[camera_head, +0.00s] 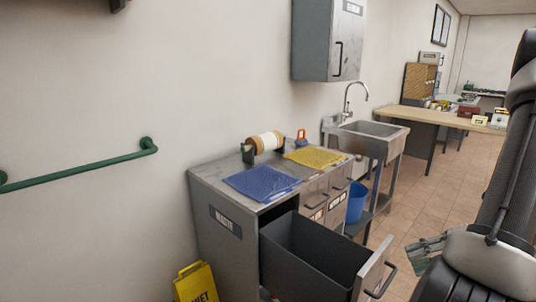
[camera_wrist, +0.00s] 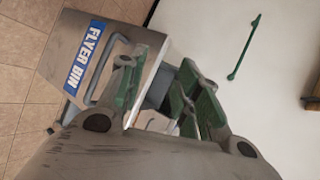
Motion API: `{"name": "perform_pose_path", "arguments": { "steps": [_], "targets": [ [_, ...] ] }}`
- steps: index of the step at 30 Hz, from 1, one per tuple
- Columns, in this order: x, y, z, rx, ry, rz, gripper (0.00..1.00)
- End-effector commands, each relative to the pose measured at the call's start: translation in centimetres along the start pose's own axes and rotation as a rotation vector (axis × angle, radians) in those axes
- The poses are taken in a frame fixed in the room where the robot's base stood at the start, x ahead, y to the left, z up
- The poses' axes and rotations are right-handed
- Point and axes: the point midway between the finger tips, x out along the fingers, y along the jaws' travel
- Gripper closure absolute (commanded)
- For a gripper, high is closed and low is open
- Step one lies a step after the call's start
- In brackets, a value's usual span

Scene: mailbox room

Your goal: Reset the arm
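My arm comes in at the right edge of the head view, and my gripper (camera_head: 428,252) is low there, to the right of the open drawer and apart from it. In the wrist view my gripper (camera_wrist: 160,95) has its two green-padded fingers spread, with nothing held between them. The drawer front (camera_wrist: 95,60) with a blue "FLYER BIN" label and a grey handle lies beyond the left finger.
The deep grey drawer (camera_head: 312,255) is pulled out of the metal cabinet (camera_head: 222,238). A blue mat (camera_head: 262,183), a yellow mat (camera_head: 314,157) and a tape roll (camera_head: 266,142) are on top. A yellow sign (camera_head: 196,284), a blue bin (camera_head: 357,203) and a sink (camera_head: 372,137) stand nearby.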

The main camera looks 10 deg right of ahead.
Motion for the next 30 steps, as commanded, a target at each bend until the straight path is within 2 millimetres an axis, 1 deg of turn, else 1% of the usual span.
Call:
{"name": "perform_pose_path", "arguments": {
  "steps": [1,6,10,15,21,24,30],
  "targets": [
    [-0.1,-2.4,0.5,-0.035,-0.054,0.074,0.66],
    [-0.6,-8.2,2.8,-0.118,-0.174,0.326,0.66],
    [-1.1,-12.1,4.7,-0.199,-0.199,0.515,0.66],
    [-2.2,-16.4,7.2,-0.333,-0.144,0.730,0.66],
    [-3.7,-20.4,9.6,-0.503,0.016,0.885,0.66],
    [-4.4,-21.7,10.4,-0.567,0.100,0.912,0.66],
    [-5.1,-22.9,11.1,-0.628,0.193,0.921,0.66]
  ]
}}
